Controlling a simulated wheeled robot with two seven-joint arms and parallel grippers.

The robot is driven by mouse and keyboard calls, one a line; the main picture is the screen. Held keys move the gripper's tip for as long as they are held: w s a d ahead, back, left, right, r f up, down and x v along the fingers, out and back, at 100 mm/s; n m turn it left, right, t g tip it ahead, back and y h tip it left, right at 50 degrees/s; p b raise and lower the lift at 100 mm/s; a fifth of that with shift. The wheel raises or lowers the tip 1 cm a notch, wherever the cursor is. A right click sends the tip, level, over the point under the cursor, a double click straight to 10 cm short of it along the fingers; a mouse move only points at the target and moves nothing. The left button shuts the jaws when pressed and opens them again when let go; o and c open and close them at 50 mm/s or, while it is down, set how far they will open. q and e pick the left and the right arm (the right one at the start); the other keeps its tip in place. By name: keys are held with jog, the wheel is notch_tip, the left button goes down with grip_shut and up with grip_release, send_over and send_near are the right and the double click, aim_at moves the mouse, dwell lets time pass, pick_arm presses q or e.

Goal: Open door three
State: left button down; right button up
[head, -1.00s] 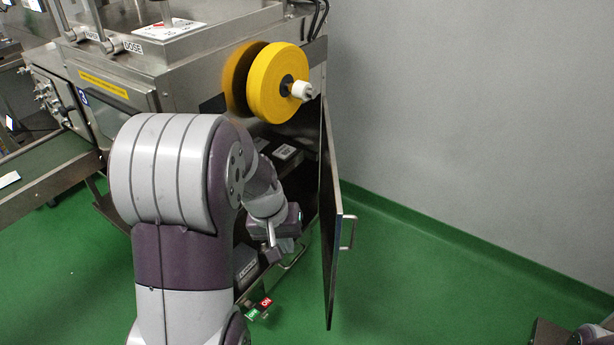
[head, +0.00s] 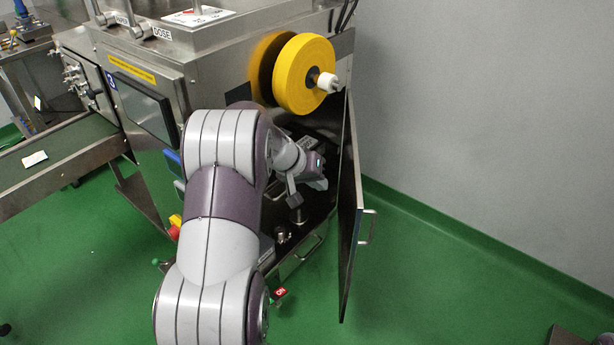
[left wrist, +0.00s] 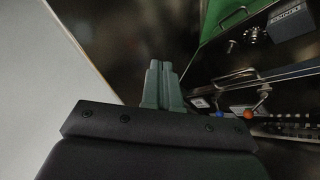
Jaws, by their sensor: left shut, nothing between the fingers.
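The steel machine with the number 3 plate (head: 112,82) has its side door (head: 350,225) swung well out from the cabinet, with a handle (head: 367,226) on its outer face. My left gripper (head: 294,198) reaches into the opening between the cabinet and the door. In the left wrist view its fingers (left wrist: 158,72) are together with nothing between them. A dark panel lies beyond the fingers in that view; I cannot tell whether they touch it. My arm hides part of the cabinet front. My right gripper is not in view.
A yellow reel (head: 303,75) sticks out above the opening. A lower drawer front with a handle (head: 308,250) sits at the cabinet's base. A grey wall (head: 480,100) stands to the right, with clear green floor (head: 440,270) before it. A conveyor (head: 60,160) runs left.

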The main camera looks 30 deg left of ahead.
aim_at(353, 207)
pick_arm(q)
jog(key=d, duration=0.1)
jog(key=w+d, duration=0.1)
jog(key=d, duration=0.1)
jog(key=shift+w+d+r, duration=0.1)
jog(key=shift+w+d, duration=0.15)
jog(key=shift+w, duration=0.15)
